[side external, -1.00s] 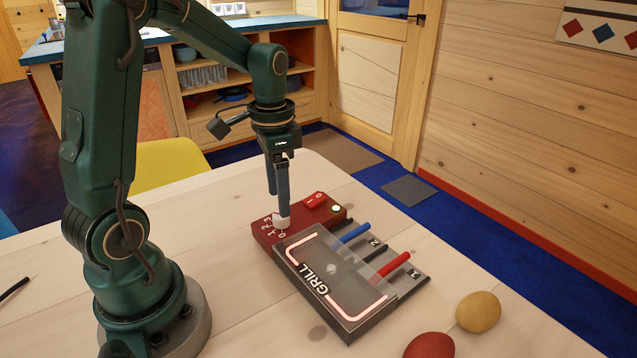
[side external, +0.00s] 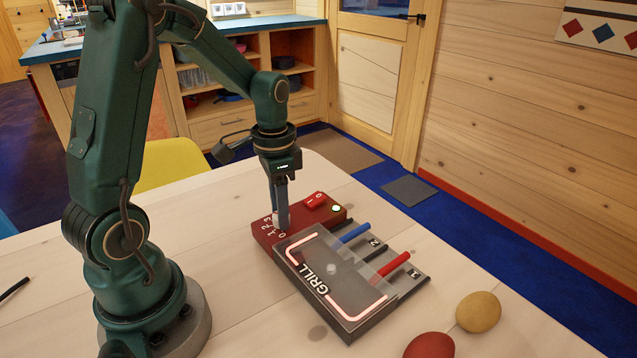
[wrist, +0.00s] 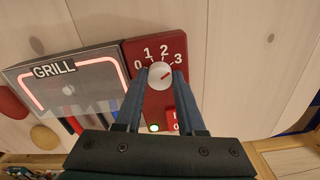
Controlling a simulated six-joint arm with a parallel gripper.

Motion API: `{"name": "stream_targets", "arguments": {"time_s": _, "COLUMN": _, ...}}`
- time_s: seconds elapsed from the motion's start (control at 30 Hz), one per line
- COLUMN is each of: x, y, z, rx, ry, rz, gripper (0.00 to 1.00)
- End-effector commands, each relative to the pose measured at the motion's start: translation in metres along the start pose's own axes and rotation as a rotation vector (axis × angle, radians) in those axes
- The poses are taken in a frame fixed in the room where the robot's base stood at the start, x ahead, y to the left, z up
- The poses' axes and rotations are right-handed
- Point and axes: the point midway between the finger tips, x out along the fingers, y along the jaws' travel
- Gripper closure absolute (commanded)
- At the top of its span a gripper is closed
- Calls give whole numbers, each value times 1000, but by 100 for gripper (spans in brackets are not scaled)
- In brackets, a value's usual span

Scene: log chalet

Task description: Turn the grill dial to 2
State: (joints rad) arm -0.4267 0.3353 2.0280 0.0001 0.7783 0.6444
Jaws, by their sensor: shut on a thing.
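The red control panel (side external: 264,232) of the grill (side external: 330,283) lies on the table, with the numbers 0 to 3 around a white dial (wrist: 160,76). In the wrist view the dial's small red mark slants to the upper right, seemingly nearer the 3 than the 2; it is too small to read exactly. My gripper (side external: 281,226) points down at the panel. In the wrist view its two blue fingers (wrist: 158,80) are shut on the dial, one on each side. In the side view the fingers partly hide the dial.
A red switch (side external: 315,201) and a lit lamp (side external: 336,209) sit beside the dial on the panel. A blue handle (side external: 355,233) and a red handle (side external: 394,264) stick out of the grill.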

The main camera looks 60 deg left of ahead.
Motion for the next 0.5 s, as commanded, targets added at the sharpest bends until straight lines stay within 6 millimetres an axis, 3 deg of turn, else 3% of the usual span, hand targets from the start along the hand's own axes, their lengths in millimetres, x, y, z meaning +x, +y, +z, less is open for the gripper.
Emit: {"name": "stream_targets", "arguments": {"time_s": 0.5, "x": -1, "y": 0, "z": 0, "rx": -272, "ry": 1, "rz": 0, "gripper": 100}}
